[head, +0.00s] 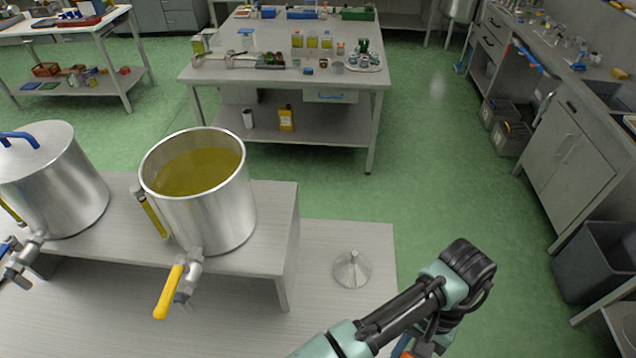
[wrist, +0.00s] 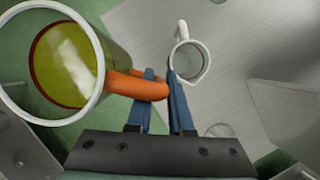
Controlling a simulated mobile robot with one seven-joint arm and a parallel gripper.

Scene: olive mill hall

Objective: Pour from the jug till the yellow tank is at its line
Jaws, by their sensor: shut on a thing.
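The yellow tank (head: 225,208) is an open steel pot with a yellow tap handle (head: 169,292), on a raised grey bench at left in the head view. Yellow-green oil (head: 198,170) stands inside it below the rim. Its side gauge (head: 153,216) shows yellow; I cannot make out a line. In the wrist view my gripper (wrist: 159,82) is shut on the orange handle of the jug (wrist: 97,62), a clear, white-rimmed vessel holding yellow-green oil. In the head view my gripper is mostly hidden behind my arm at bottom right, to the right of the tank.
A lidded tank (head: 60,190) with a blue lid handle stands left of the yellow tank. Green floor lies open beyond.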

